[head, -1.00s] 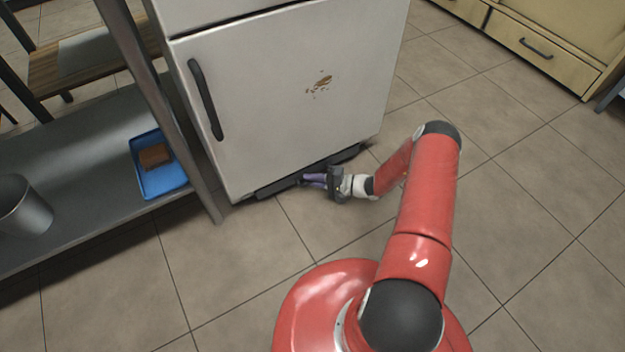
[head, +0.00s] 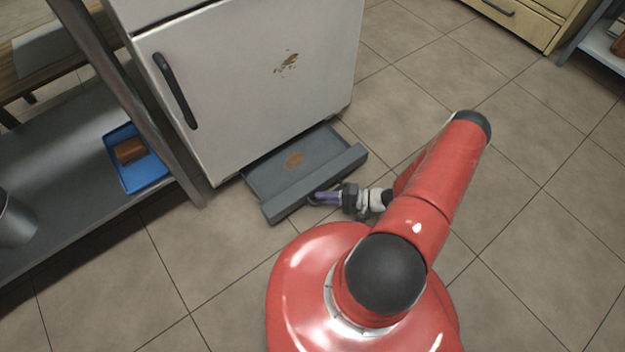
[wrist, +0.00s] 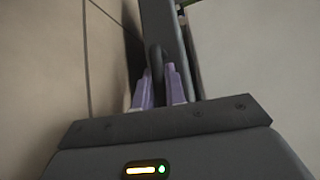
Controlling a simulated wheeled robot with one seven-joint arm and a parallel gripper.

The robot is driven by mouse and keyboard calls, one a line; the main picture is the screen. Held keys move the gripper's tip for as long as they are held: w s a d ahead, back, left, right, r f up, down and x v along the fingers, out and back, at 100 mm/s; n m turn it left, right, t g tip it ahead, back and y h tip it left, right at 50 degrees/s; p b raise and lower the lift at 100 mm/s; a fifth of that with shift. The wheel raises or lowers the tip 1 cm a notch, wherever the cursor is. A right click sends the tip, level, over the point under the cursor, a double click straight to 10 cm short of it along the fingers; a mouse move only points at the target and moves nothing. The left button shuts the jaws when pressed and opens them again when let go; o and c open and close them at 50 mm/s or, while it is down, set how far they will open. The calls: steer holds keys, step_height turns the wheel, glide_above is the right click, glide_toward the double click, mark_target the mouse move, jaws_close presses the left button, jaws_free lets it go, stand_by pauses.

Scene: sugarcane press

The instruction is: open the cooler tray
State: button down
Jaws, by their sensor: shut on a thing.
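The cooler tray (head: 270,172) is a flat dark grey drawer with a raised front, low at the floor under the white cooler (head: 255,85). It is pulled well out, and a brown stain shows on its floor. My gripper (head: 316,198) is at the tray's front, with its purple fingers shut on the tray handle. In the wrist view the fingers (wrist: 160,88) close around the dark looped handle (wrist: 155,60) on the tray front (wrist: 166,35). The tray's back end is hidden under the cooler.
A grey metal shelf (head: 55,205) stands to the left, with a blue tray (head: 147,176) holding a brown block (head: 130,150). A yellowish drawer cabinet (head: 530,18) is at the far right. The tiled floor to the right is clear.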

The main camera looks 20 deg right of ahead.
steer(key=shift+s+d, duration=0.25)
steer(key=shift+s, duration=0.45)
steer(key=shift+s+d, duration=0.2)
steer(key=shift+s, duration=0.45)
steer(key=c, duration=1.7)
jaws_free()
steer(key=v, duration=0.8)
steer(key=shift+a, duration=0.1)
